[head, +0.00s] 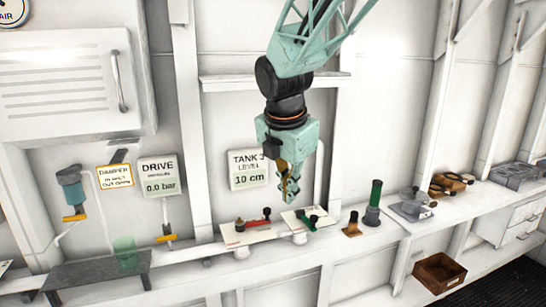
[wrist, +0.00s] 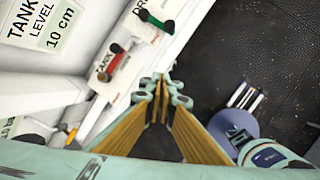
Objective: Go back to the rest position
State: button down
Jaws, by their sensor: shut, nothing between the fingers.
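My gripper (head: 290,192) hangs from the mint-green arm in the middle of the head view, pointing down. Its fingertips are together, with nothing between them. It is in the air in front of the wall, above the shelf with the red-handled and green-handled valves. In the wrist view my gripper (wrist: 163,82) shows its brass-coloured finger pads closed together. The red-handled valve (head: 254,218) and the green-handled valve (head: 308,219) stand on white plates below it, and it touches neither.
A TANK 3 LEVEL sign (head: 248,169) reads 10 cm and a DRIVE sign (head: 159,176) reads 0.0 bar. Right along the shelf stand a green cylinder (head: 375,194) and a grey device (head: 413,204). A brown wooden box (head: 439,273) sits lower right. A grey bench (head: 90,272) is lower left.

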jog(key=s+d+r+m+b, duration=0.1)
jog(key=s+d+m, duration=0.35)
jog(key=s, duration=0.25)
jog(key=s+d+r+m+b, duration=0.1)
jog(key=s+d+m+b, duration=0.1)
jog(key=s+d+m, duration=0.4)
jog(key=s+d+m+b, duration=0.1)
jog(key=s+d+m, duration=0.15)
jog(key=s, duration=0.55)
jog(key=s+d+f+m+b, duration=0.1)
jog(key=s+d+f+m, duration=0.1)
jog(key=s+m, duration=0.5)
jog(key=s+d+f+m+b, duration=0.1)
jog(key=s+f+m, duration=0.3)
jog(key=s, duration=0.9)
jog(key=m+b, duration=0.1)
jog(key=m, duration=0.2)
jog(key=shift+s+d+y, duration=0.35)
jog(key=shift+y, duration=0.05)
